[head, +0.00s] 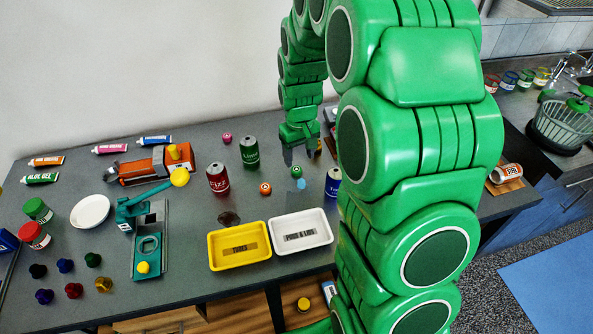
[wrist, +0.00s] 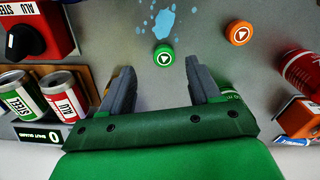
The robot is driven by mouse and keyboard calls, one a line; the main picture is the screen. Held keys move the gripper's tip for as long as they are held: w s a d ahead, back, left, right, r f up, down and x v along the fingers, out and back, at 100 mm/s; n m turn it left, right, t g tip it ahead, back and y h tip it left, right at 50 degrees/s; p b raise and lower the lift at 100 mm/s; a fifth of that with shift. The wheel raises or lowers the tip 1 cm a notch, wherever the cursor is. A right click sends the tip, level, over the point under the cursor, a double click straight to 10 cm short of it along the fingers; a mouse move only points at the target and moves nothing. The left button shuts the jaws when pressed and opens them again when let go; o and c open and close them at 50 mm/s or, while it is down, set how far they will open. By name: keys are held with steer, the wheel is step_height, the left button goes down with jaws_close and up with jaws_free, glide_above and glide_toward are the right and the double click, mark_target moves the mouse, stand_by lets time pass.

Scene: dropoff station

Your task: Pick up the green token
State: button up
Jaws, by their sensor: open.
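The green token (wrist: 163,55) is a small round disc with a white ring and a triangle mark. It lies flat on the grey counter, just ahead of my gripper and between the lines of its fingers in the wrist view. It also shows in the head view (head: 296,172), just below my fingertips. My gripper (wrist: 160,68) is open and empty, with its two grey fingers spread apart. In the head view my gripper (head: 301,156) points down over the counter near the token. How high the fingertips are above the counter is hard to tell.
An orange token (wrist: 239,33) lies right of the green one; a light blue splash (wrist: 163,18) is beyond it. Cans stand near: green (head: 249,153), red (head: 218,180), blue (head: 333,182). A yellow tray (head: 239,262) and a white tray (head: 301,246) sit at the front edge.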

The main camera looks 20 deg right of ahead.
mark_target(297, 169)
steer(key=shift+w+a+f, duration=0.1)
steer(key=shift+a+f, duration=0.05)
steer(key=shift+f, duration=1.2)
steer(key=shift+w+a+f, duration=0.1)
steer(key=shift+f, duration=1.25)
steer(key=shift+c, duration=0.3)
steer(key=c, duration=1)
steer(key=shift+c, duration=0.2)
